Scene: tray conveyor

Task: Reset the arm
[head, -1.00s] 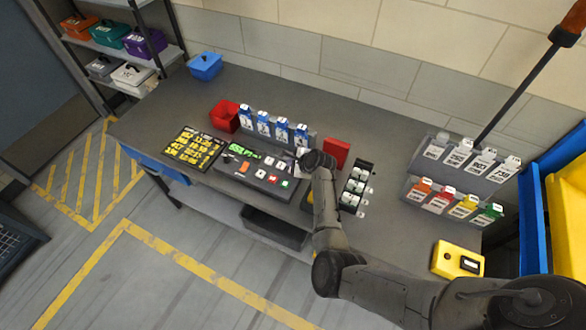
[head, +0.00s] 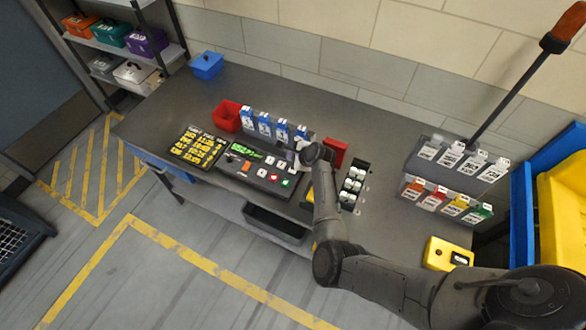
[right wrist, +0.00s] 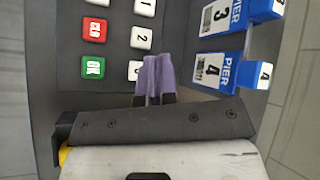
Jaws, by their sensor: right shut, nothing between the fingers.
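My right gripper (head: 302,152) is at the right end of a dark keypad console (head: 232,172) on the bench. In the right wrist view its two purple-padded fingers (right wrist: 155,74) are together with nothing between them. They are beside the white number keys (right wrist: 141,38) and partly cover a lower key. Whether they touch the console I cannot tell. A red key (right wrist: 94,30) and a green OK key (right wrist: 93,67) are to the left of the number keys. The console has a lit green display (head: 246,149). My left gripper is not in view.
Blue PIER cards (head: 264,124) stand in a rack close behind the console. A red bin (head: 227,116), a yellow-marked board (head: 197,147), a red block (head: 335,152) and a holder with white items (head: 354,183) are nearby. A yellow device (head: 447,254) is at right.

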